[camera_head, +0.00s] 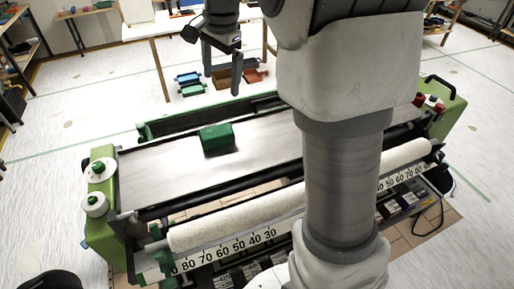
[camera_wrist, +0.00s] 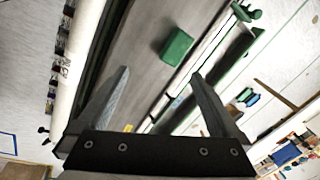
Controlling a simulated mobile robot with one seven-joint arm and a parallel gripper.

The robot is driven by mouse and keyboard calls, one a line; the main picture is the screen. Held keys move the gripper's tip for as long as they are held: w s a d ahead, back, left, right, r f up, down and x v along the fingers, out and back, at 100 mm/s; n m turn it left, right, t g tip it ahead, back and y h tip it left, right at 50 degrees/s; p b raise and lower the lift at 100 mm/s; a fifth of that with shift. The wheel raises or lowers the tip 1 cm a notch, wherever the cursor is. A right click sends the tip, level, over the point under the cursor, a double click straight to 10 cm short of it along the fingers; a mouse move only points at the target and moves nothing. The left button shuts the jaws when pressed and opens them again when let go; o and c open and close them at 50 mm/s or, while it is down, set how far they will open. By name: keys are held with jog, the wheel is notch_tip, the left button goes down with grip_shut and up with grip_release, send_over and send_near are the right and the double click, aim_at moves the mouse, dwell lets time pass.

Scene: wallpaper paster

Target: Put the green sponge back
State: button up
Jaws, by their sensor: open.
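The green sponge (camera_head: 217,138) is a green block lying on the flat grey metal bed (camera_head: 165,165) of the wallpaper paster, near its far edge. It also shows in the wrist view (camera_wrist: 177,47), ahead of my gripper and apart from it. My gripper (camera_head: 224,82) hangs above and beyond the paster's far side in the head view. In the wrist view my gripper (camera_wrist: 160,85) has its two fingers spread wide, with nothing between them.
The paster has a white roller (camera_head: 235,221) and number scale along its front, with green end plates (camera_head: 100,205). Behind stands a table (camera_head: 160,30); blue and green items (camera_head: 188,83) and a red-orange item (camera_head: 256,76) are near it. My arm hides the paster's right middle.

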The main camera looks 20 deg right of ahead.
jog(key=s+a+n+t, duration=0.1)
jog(key=s+n+t, duration=0.2)
jog(key=s+n, duration=0.9)
jog(key=s, duration=1.3)
jog(key=shift+s+a+f+n+t+h, duration=0.15)
jog(key=shift+s+f+n+t+h, duration=0.15)
jog(key=shift+f+n+t, duration=0.1)
